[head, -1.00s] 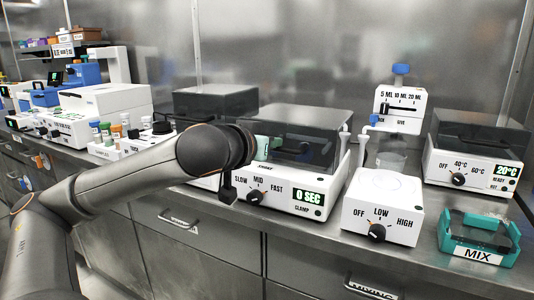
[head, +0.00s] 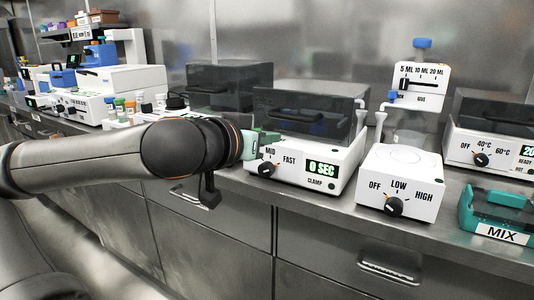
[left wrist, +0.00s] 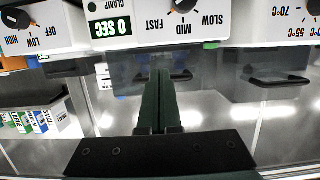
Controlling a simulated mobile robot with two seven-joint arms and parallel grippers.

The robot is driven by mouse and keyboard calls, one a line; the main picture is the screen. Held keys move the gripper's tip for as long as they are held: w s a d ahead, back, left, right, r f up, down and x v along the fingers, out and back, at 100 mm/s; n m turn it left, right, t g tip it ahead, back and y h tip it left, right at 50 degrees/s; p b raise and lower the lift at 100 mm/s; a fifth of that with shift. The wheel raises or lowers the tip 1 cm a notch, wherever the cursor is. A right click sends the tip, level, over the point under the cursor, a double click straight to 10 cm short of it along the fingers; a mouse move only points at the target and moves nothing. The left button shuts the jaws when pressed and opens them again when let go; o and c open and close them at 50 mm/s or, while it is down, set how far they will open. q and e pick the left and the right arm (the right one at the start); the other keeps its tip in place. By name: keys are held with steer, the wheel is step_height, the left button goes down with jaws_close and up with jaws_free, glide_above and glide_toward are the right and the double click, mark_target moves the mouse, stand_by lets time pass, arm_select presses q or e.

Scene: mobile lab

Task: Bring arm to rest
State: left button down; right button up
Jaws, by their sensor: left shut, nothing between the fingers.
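My left arm (head: 100,158) comes in from the left in the head view and reaches across the front of the bench. Its green-fingered gripper (head: 262,140) is partly hidden behind the wrist and sits in front of the device with the SLOW-MID-FAST dial and the 0 SEC display (head: 322,168). In the left wrist view the two dark green fingers (left wrist: 160,90) are together with nothing between them. That view is upside down and shows the same device (left wrist: 150,22) beyond the fingertips. I cannot tell the exact gap to it. My right gripper is not in view.
A white hotplate (head: 400,180) with an OFF-LOW-HIGH dial stands to the right. Beyond it are a teal MIX tray (head: 468,208) and a heater with a temperature dial (head: 470,150). A dispenser (head: 420,85) stands behind. Capped vials (head: 130,105) stand at left. Drawers are below.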

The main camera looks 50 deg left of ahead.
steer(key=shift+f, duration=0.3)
